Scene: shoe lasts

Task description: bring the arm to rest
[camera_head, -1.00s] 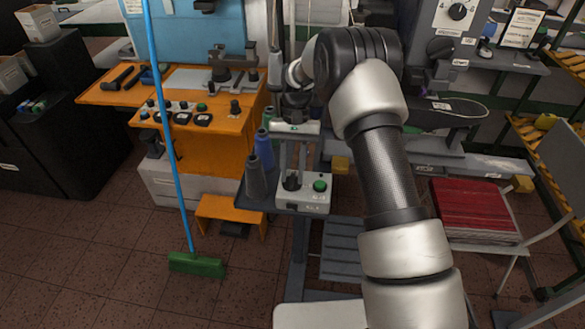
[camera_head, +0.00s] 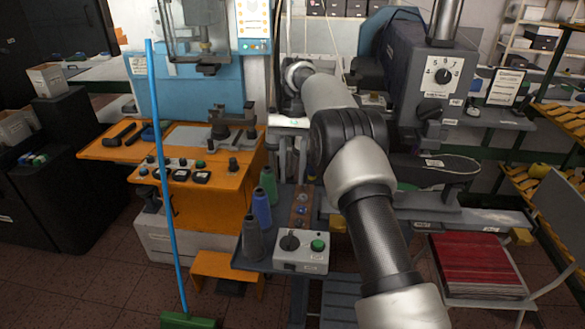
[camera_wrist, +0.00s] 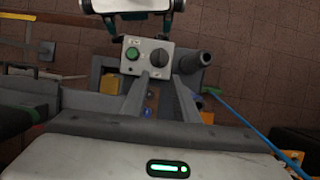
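My arm (camera_head: 378,230) reaches from the lower right of the head view up to a bent joint and then back left to the wrist. My gripper (camera_head: 292,170) points down above the small grey side table, its two fingers apart. In the wrist view my gripper (camera_wrist: 164,90) shows two grey fingers with a gap between them and nothing held. A control box (camera_head: 302,250) with a green button and a black knob stands on the side table nearer the head camera. It also shows beyond the fingertips in the wrist view (camera_wrist: 147,68).
Thread cones (camera_head: 262,208) stand left of the control box. An orange machine bench (camera_head: 200,205) is left, with a blue-handled broom (camera_head: 163,150) before it. A large grey machine (camera_head: 435,90) is behind the arm at right. A chair holds a red stack (camera_head: 470,265).

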